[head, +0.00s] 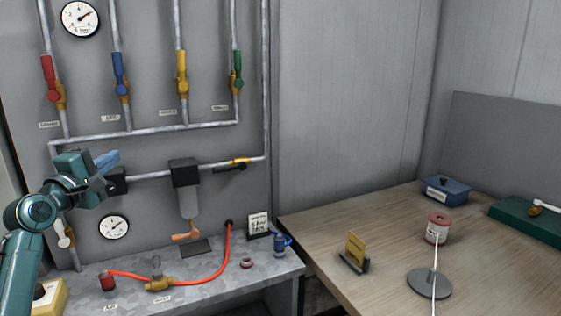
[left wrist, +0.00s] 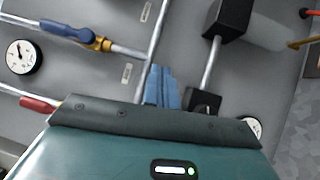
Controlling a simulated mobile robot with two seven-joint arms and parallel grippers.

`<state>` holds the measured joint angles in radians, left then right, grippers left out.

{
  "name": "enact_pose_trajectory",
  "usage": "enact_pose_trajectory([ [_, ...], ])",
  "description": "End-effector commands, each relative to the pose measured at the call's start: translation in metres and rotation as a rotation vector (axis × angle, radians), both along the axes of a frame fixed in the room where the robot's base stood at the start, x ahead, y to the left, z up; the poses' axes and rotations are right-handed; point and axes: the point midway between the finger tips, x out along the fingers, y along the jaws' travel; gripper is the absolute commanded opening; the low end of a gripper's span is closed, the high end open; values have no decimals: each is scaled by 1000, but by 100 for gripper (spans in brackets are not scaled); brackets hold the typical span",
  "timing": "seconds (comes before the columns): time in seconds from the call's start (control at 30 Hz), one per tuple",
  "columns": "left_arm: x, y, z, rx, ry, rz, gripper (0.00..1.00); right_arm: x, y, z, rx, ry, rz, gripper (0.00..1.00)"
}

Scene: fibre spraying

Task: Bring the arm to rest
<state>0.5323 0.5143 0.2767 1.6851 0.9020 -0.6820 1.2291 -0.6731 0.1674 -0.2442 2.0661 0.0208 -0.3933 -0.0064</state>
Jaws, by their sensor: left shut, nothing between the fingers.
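My left gripper (head: 108,160) is raised at the left of the head view, in front of the pipe panel. Its blue fingers are shut with nothing between them. The fingers also show in the left wrist view (left wrist: 162,88), pointing at the panel. They look close to the horizontal pipe, but I cannot tell whether they touch it. My left arm (head: 40,212) comes in from the lower left. My right gripper is not in view.
The panel carries red, blue (head: 121,75), yellow and green valve handles, gauges (head: 81,18) and a filter (head: 187,190). A metal shelf (head: 215,282) below holds an orange hose (head: 215,272) and small parts. At right, a wooden table (head: 390,225) holds a spool (head: 437,228) and a blue box (head: 446,190).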

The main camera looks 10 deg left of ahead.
Motion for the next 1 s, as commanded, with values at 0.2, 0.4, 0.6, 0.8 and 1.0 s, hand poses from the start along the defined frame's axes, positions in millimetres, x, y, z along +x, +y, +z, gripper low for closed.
enact_pose_trajectory([
  [0.2,-16,-70,-160,440,204,-18,0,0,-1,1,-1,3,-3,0],
  [0.4,-76,-138,-283,842,319,-124,0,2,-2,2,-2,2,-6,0],
  [0.6,-172,-210,-377,1221,357,-300,0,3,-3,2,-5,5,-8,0],
  [0.8,-266,-268,-419,1508,318,-465,0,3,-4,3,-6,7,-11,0],
  [1.0,-307,-293,-428,1633,277,-538,0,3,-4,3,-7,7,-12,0],
])
